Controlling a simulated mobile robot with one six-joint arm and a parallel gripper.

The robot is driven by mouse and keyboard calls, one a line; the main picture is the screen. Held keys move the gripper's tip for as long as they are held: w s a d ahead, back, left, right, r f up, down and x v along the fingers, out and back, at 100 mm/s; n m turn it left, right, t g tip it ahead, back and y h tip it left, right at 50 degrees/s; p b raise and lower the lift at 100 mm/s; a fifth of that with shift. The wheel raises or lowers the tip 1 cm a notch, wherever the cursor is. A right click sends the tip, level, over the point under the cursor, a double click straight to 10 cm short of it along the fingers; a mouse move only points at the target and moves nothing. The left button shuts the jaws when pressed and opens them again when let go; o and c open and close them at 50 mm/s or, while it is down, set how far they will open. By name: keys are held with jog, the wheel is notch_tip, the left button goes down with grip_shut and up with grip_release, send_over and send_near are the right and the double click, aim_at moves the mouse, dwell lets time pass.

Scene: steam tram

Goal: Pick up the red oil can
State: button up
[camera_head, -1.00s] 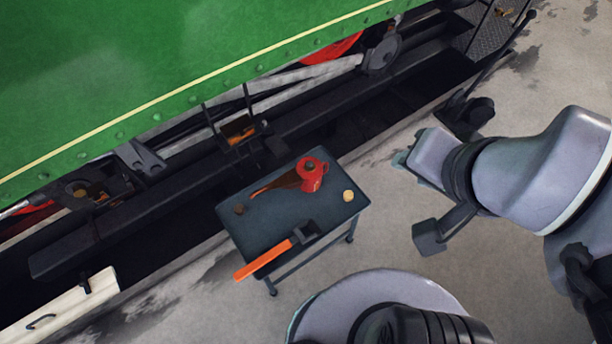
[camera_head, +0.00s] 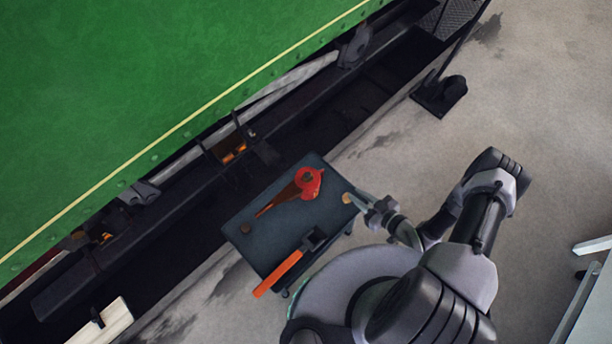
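The red oil can (camera_head: 309,183) stands on a small dark table (camera_head: 258,215), with its long brownish-red spout pointing down-left across the top. My gripper (camera_head: 362,204) is just right of the table's right edge, pointing left toward the can and apart from it in the picture. It looks small and is seen from above, so whether its fingers are open or shut is unclear. Nothing red is in it.
An adjustable wrench with an orange handle (camera_head: 283,270) lies at the table's front edge. A small tan round thing (camera_head: 346,197) is at the right edge, close to my gripper. The green tram side (camera_head: 150,80) rises behind.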

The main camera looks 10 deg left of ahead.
jog(key=b, duration=0.5)
send_near(323, 174)
jog(key=x, duration=0.5)
jog(key=shift+w+d+f, duration=0.2)
jog(key=shift+d+f, duration=0.05)
jog(key=shift+f, duration=0.15)
jog(key=b+x, duration=0.2)
jog(key=x, duration=0.3)
jog(key=shift+a+b, duration=0.25)
jog(key=shift+b, duration=0.1)
jog(key=shift+w+a+r, duration=0.1)
grip_shut()
